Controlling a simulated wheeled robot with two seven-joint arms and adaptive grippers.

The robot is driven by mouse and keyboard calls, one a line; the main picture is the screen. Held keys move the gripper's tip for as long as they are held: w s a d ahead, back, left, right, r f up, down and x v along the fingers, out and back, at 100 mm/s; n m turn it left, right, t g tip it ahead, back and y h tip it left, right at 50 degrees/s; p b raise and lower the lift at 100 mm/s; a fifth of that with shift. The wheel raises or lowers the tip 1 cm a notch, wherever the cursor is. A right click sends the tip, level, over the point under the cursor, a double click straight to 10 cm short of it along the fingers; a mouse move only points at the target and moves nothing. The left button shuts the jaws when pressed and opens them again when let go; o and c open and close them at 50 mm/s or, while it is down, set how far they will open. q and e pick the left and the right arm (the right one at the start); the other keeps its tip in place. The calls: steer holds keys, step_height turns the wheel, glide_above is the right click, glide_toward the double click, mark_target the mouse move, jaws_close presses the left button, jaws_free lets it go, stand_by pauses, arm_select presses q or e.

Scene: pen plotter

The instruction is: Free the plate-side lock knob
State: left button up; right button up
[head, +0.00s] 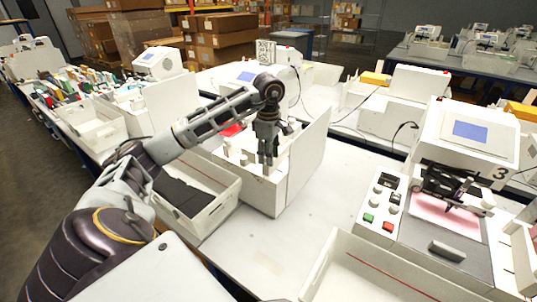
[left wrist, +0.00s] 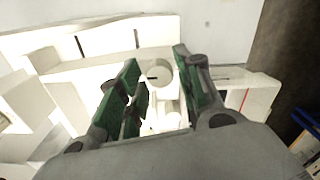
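My left gripper (head: 267,162) points down over a white open-sided unit (head: 307,160) in the middle of the table. A round white knob (left wrist: 159,74) with a dark slot shows in the left wrist view. It lies between the green-padded fingers of the left gripper (left wrist: 155,62), which are apart. I cannot tell whether either finger touches it. Several small pale knobs (head: 228,148) stand on the unit to the left of the gripper. I cannot tell which is the plate-side one. My right gripper is in neither view.
A white bin (head: 228,196) with dark contents stands left of the unit. A plotter (head: 470,140) marked 3, with green and red buttons, stands at the right. An open white tray (head: 335,262) is in front. Bare table (head: 285,235) lies between.

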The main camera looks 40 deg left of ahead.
arm_select(q)
steer(key=c, duration=0.6)
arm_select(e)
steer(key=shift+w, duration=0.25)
